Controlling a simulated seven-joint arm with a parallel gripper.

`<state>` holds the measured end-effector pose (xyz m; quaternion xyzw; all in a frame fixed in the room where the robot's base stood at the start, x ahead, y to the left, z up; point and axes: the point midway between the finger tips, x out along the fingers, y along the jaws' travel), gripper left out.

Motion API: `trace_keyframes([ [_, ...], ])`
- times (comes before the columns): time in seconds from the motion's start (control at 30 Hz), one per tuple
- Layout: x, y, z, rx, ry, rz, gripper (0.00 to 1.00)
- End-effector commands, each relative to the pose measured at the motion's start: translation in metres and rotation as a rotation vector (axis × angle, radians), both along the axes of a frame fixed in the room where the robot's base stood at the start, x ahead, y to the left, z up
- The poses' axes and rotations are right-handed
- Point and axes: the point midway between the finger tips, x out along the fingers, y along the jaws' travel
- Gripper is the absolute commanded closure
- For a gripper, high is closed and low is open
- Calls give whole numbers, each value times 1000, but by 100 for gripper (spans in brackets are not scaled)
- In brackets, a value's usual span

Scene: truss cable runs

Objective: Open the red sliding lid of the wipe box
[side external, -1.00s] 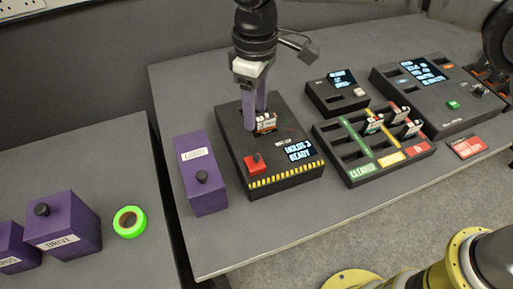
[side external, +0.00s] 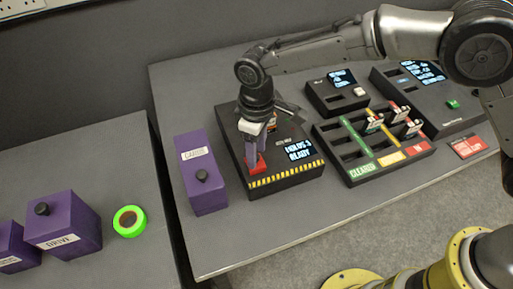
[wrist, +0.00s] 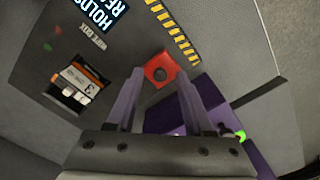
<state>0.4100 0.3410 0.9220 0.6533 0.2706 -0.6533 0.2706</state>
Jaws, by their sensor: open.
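The wipe box (side external: 300,175) is a dark box with a lit display and a yellow-striped front edge. A slot (wrist: 80,84) in the box holds small white-and-orange labelled items.
A purple box (side external: 195,165) with a black knob stands close left of the wipe box. A black rack (side external: 365,165) with coloured strips and upright cartridges stands to the right. More purple boxes (side external: 68,225) and a green tape roll (side external: 130,221) are on the left table.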

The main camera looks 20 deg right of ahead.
Motion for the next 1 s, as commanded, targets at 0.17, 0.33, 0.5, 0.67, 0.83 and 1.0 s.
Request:
trace_keyframes([
  [0.17,0,0,0,0,0,0,50],
  [0.33,0,0,0,0,0,0,80],
  [0.5,0,0,0,0,0,0,100],
  [0.67,0,0,0,0,0,0,100],
  [0.83,0,0,1,0,0,0,100],
  [1.0,0,0,1,1,-1,0,100],
])
